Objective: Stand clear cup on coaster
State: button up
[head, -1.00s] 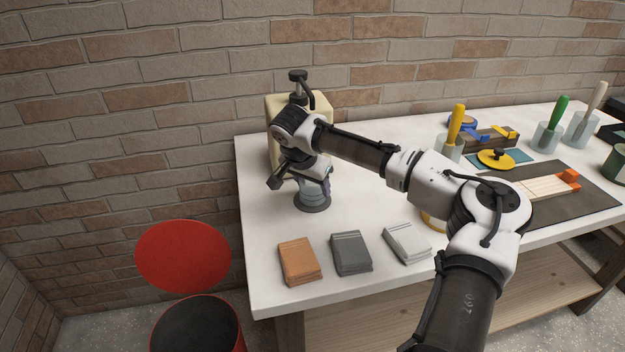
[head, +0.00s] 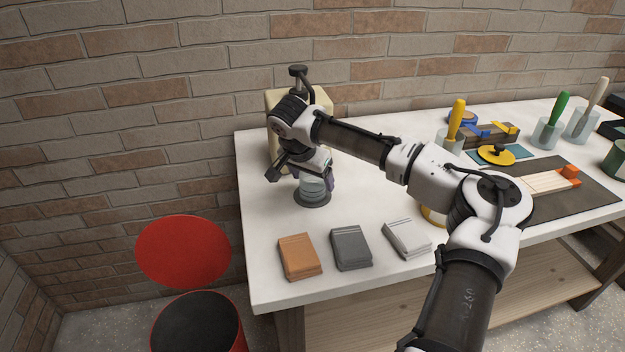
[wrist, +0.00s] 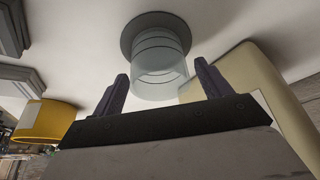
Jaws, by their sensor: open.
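The clear cup (head: 314,188) stands upright on the dark round coaster (head: 312,205), near the back left of the white table. In the wrist view the cup (wrist: 160,70) has dark rings around it, and its base sits within the dark disc of the coaster (wrist: 128,37). My gripper (head: 302,176) is open at the cup's upper part. In the wrist view the fingers of my gripper (wrist: 162,84) are spread on either side of the cup's rim, with visible gaps. My wrist hides part of the cup's top in the head view.
A cream dispenser (head: 325,112) with a dark pump stands close behind my gripper. Orange (head: 299,257), dark grey (head: 350,248) and light grey (head: 407,239) pads lie in front. A red bin (head: 197,325) stands off the table's left end.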

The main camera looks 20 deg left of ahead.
jog(key=b+v, duration=0.1)
jog(key=v, duration=1)
jog(key=shift+b, duration=0.35)
